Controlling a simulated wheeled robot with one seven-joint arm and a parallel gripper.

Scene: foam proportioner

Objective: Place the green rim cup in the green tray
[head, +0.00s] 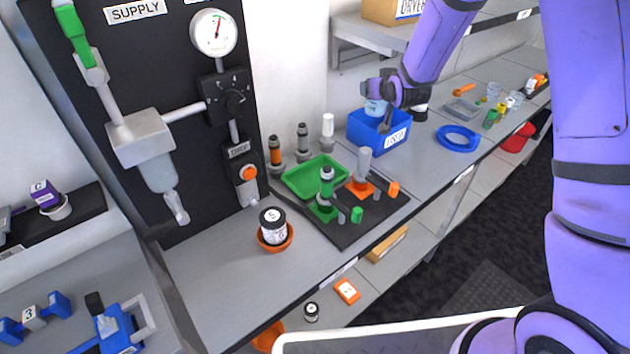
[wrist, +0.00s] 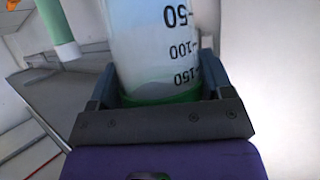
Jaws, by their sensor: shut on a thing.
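The green rim cup (wrist: 155,45) is a clear cup with black scale marks, and its green band lies close to my gripper's palm in the wrist view. My gripper (wrist: 158,88) is shut on it, with one finger on each side. In the head view my gripper (head: 376,96) holds the cup (head: 375,108) over the blue bin (head: 368,138). Whether the cup's lower part is inside the bin is hard to tell. The green tray (head: 292,182) lies on the counter to the left of the bin and looks empty.
A black mat (head: 370,222) with green and orange fixtures lies in front of the tray. Several small bottles (head: 302,140) stand behind it. A jar (head: 273,225) in an orange dish stands front left. A shelf (head: 350,35) hangs above.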

